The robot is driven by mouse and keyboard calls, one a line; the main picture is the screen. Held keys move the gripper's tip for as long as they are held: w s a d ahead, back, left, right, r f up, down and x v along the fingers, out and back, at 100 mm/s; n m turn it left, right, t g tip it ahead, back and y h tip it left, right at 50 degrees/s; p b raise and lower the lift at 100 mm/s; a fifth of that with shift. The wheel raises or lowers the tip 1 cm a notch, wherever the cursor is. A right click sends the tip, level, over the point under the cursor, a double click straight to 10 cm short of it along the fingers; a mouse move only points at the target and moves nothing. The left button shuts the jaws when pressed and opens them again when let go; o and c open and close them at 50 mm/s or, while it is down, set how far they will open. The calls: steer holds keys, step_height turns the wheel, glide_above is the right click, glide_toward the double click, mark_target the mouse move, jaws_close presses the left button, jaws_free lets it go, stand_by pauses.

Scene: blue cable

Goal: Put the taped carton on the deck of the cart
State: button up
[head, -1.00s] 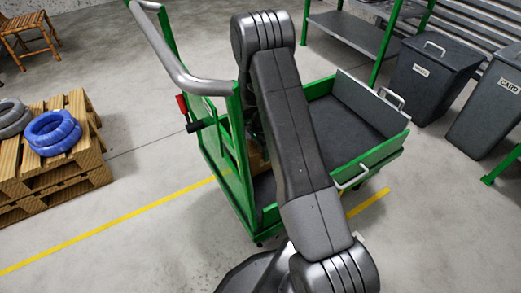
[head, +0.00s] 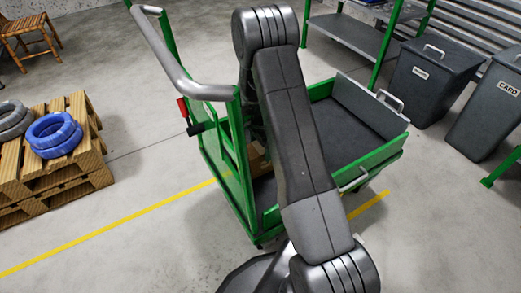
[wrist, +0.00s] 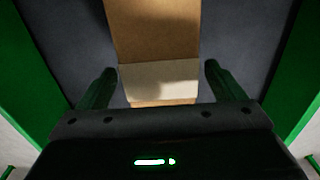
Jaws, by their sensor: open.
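The taped carton (wrist: 155,30) is brown with a pale tape band across it. In the wrist view it lies over the dark deck of the cart (wrist: 75,40), between my fingers. My gripper (wrist: 160,72) is open, with one finger on each side of the carton and a gap on both sides. In the head view, a small part of the carton (head: 258,158) shows inside the cart, near its handle end. My arm covers the rest of it and my gripper there. The cart's dark deck (head: 350,133) has green rims.
The cart's green sides (wrist: 25,70) rise at both edges of the wrist view. Its handle (head: 185,75) stands tall at the left. Dark bins (head: 432,80) stand at the right, and a pallet stack (head: 75,160) with blue rings is at the left.

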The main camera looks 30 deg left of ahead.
step_height(320, 180, up, 9)
steer(key=shift+r+p, duration=0.15)
steer(key=shift+p, duration=0.75)
stand_by(0.6)
